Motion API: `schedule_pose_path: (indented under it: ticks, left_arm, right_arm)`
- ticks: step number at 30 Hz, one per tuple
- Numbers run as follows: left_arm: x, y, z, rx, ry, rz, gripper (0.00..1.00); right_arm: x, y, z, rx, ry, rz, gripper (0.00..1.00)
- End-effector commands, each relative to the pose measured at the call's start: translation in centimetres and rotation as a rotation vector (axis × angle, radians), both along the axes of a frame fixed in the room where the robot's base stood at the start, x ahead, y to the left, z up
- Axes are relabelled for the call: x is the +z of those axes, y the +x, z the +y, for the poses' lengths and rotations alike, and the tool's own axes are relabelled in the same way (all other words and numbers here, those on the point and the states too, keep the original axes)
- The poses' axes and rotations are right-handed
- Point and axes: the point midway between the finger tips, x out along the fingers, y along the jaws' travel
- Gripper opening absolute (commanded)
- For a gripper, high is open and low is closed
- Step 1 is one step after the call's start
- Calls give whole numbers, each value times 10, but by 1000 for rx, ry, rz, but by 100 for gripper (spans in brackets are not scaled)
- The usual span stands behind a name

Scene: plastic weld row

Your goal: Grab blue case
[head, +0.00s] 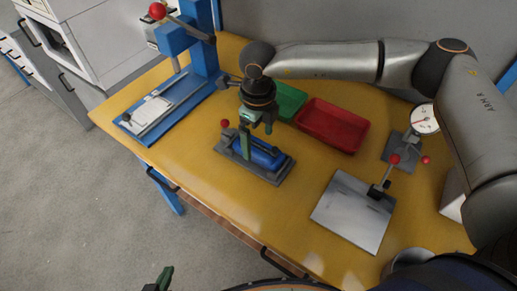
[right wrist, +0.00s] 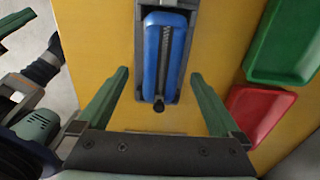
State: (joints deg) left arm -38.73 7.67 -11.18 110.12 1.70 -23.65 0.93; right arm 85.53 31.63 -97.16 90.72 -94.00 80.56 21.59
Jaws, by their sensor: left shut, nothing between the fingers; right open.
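The blue case (head: 262,155) sits in a grey fixture (head: 278,176) on the yellow table. In the right wrist view the blue case (right wrist: 151,55) lies lengthwise, with a dark ribbed strip along its top and a dark knob at its near end. My right gripper (head: 256,136) is over the fixture, and its arm hides part of it. In the right wrist view its green fingers (right wrist: 160,76) are spread wide, one on each side of the case's line, with nothing between them. My left gripper (head: 162,279) is shut and empty at the bottom edge, away from the case.
A red tray (head: 333,125) and a green tray (head: 290,102) stand behind the fixture. A blue press (head: 180,85) stands at the left. A metal plate (head: 352,210) with a red-knobbed clamp and a dial gauge (head: 425,119) are at the right. The table's front left is clear.

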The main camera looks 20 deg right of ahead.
Motion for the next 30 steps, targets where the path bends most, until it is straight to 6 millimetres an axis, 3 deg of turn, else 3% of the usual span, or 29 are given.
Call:
schedule_pose_path:
  ticks: [6,16,30]
  left_arm:
    - [6,3,3,5,1,-12,0]
    - [6,3,4,7,3,-15,0]
    - [5,2,4,8,3,-10,0]
  right_arm:
    - [-32,2,-2,0,-2,2,100]
    - [-38,2,-1,0,1,1,99]
    - [-37,2,-2,0,0,0,46]
